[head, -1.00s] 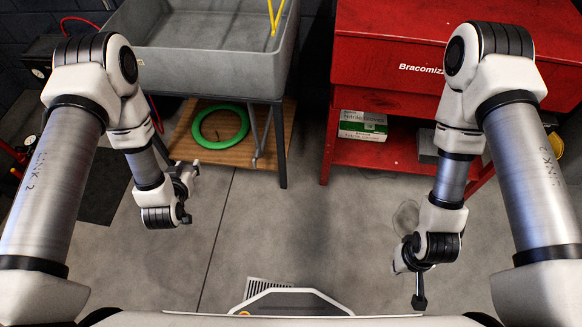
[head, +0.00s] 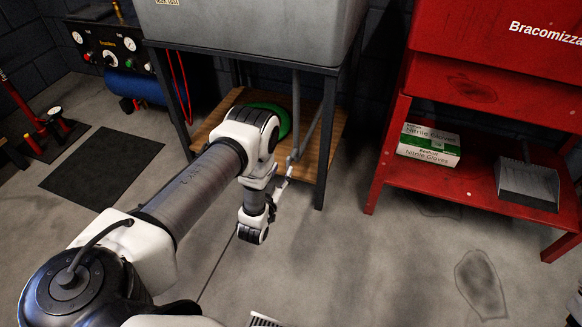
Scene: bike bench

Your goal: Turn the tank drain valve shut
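The grey tank (head: 250,30) stands on dark legs at the top middle of the head view. Grey pipework (head: 297,105) comes down below it, above a wooden lower shelf. I cannot make out the drain valve or its handle clearly. My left arm reaches across from the lower left, and my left gripper (head: 287,174) points up and away towards the lower end of the pipework, by the shelf's front edge. It is small and partly hidden by its wrist, so I cannot tell whether it is open or touching anything. My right gripper is out of view.
A green ring (head: 283,120) lies on the wooden shelf (head: 330,152), partly behind my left arm. A red cabinet (head: 400,140) with a glove box (head: 430,146) and a dustpan (head: 528,184) is on the right. Gauges and a blue cylinder (head: 133,85) are at left. Floor between is clear.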

